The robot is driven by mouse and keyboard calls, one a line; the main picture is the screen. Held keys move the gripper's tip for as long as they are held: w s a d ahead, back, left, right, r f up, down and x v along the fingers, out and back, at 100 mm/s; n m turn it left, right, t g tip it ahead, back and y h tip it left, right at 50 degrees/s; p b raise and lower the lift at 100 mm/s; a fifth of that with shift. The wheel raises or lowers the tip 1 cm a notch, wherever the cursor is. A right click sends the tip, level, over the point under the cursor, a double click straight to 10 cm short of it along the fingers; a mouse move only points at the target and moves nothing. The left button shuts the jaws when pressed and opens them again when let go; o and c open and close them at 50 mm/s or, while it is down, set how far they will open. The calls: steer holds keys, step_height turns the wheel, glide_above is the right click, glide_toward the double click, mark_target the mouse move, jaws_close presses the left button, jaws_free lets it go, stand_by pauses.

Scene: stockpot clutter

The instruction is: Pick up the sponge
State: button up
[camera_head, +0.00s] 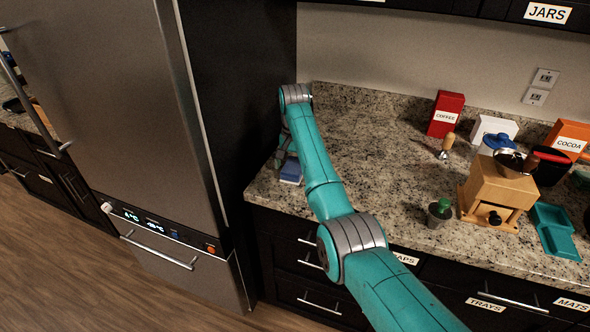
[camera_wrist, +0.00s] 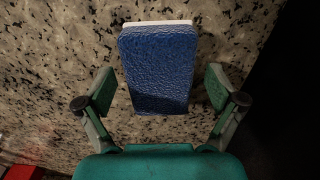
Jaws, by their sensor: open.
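The sponge (camera_wrist: 157,70) is a blue, textured block with a white layer showing along its far edge. It lies on the speckled granite counter (camera_head: 365,130). In the head view the sponge (camera_head: 291,170) is near the counter's left end, partly hidden by my arm and gripper. My gripper (camera_wrist: 163,92) is open in the wrist view, with one finger on each side of the sponge. Gaps show between both fingers and the sponge, wider on the left in part. In the head view my gripper (camera_head: 283,143) is mostly hidden behind my arm.
A tall steel refrigerator (camera_head: 115,100) with a dark side panel stands left of the counter end. To the right are a red coffee box (camera_head: 446,114), a wooden grinder (camera_head: 497,185), a green-topped jar (camera_head: 439,212) and a teal tray (camera_head: 554,230). The counter's middle is clear.

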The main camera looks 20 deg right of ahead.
mark_target(294, 165)
steer(key=c, duration=1)
steer(key=shift+c, duration=0.2)
steer(key=shift+r, duration=0.1)
step_height(294, 165, up, 10)
